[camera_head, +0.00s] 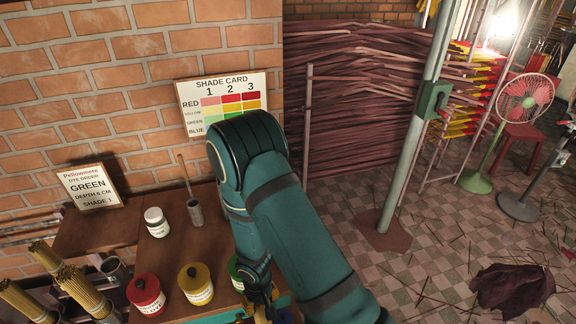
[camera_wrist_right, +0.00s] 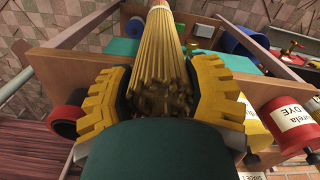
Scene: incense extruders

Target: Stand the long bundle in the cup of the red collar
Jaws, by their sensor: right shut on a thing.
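My right gripper (camera_wrist_right: 160,98) has yellow fingers on both sides of a bundle of pale yellow sticks (camera_wrist_right: 158,50) in the right wrist view. It is shut on the bundle, whose stick ends face the camera; its far end runs out at the top. A cup with a red rim (camera_wrist_right: 68,120) is left of the left finger in that view, apart from the bundle. In the head view, the right gripper (camera_head: 262,308) is mostly hidden by my arm at the bottom edge, and the held bundle cannot be made out. My left gripper is not in view.
Red (camera_head: 146,294) and yellow (camera_head: 196,284) dye jars stand on the wooden table (camera_head: 100,232), with a green one partly behind my arm. Other bundles (camera_head: 84,290) lean at lower left.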

